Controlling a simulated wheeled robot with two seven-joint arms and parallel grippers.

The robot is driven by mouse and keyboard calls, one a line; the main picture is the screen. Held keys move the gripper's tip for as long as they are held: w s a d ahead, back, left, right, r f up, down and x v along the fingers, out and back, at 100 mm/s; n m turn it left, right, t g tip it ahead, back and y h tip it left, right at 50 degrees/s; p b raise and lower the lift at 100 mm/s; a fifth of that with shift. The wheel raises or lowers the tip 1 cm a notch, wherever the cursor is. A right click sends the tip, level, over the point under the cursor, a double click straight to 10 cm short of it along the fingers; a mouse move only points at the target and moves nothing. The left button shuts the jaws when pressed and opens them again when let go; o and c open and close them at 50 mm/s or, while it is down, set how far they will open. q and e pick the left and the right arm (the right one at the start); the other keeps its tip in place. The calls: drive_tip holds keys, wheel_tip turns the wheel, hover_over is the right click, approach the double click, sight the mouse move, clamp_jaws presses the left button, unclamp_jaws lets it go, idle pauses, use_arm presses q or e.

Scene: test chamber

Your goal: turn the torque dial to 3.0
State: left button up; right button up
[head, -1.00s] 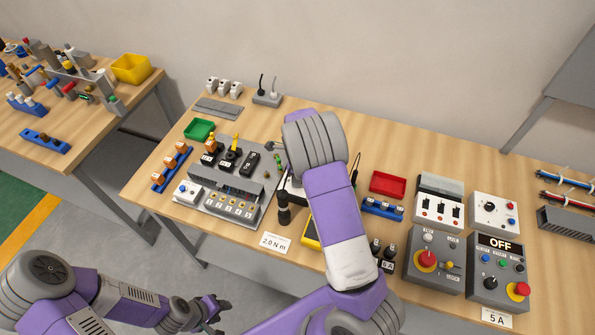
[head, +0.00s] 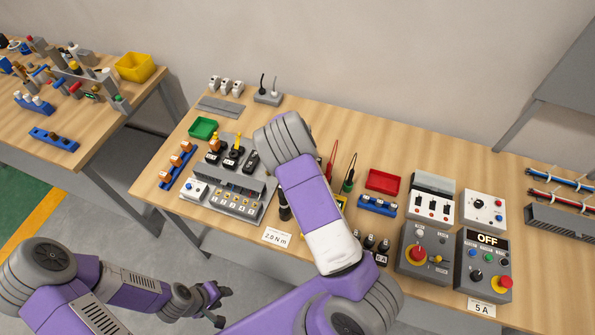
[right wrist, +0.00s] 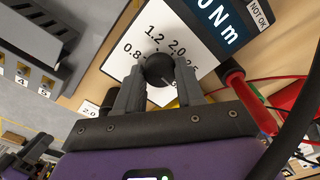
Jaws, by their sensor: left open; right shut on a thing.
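The torque dial (right wrist: 160,70) is a round black knob on a white scale face in the right wrist view. My right gripper (right wrist: 159,76) is shut on the knob, one finger on each side. A pale pointer mark shows on the knob, but I cannot tell the setting surely. A dark display (right wrist: 228,22) beside the scale shows the end of a reading, "0 N m". In the head view my right arm hides the dial. My left gripper (head: 214,302) is open and empty, off the bench.
A card reading 2.0 N m (head: 277,237) is at the bench's front edge. A red-handled lead (right wrist: 234,82) lies close beside the right gripper. The fixture with numbered slots (head: 236,203) is left of my right arm; a grey OFF box (head: 484,265) stands right.

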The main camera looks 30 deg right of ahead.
drive_tip(key=shift+m, duration=0.6)
drive_tip(key=o, duration=1)
drive_tip(key=shift+o, duration=0.2)
wheel_tip(320, 180, up, 8)
drive_tip(key=shift+f, duration=0.2)
